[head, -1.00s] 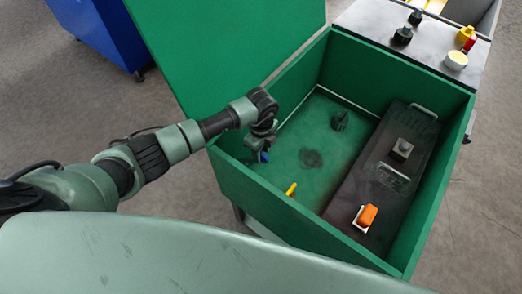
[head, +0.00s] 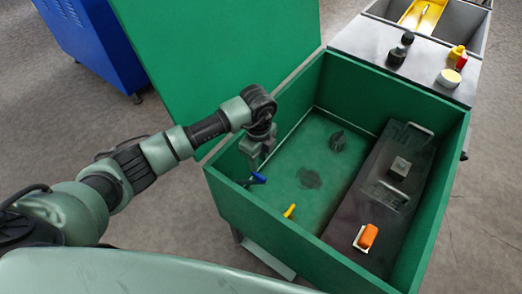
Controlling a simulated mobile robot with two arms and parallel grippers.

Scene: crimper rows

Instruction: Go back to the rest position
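My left arm reaches in from the left. Its gripper (head: 255,165) points down over the left edge of the open green box (head: 440,190). A small blue thing (head: 258,178) shows at the fingertips. I cannot tell whether the fingers are shut on it or it lies behind them. My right gripper is not in view.
In the box are a yellow handle (head: 289,211), a dark knob (head: 338,140) and a dark panel (head: 378,185) with an orange switch (head: 368,236). A green lid (head: 220,50) stands behind. A grey top (head: 400,62) at the back right holds knobs and buttons.

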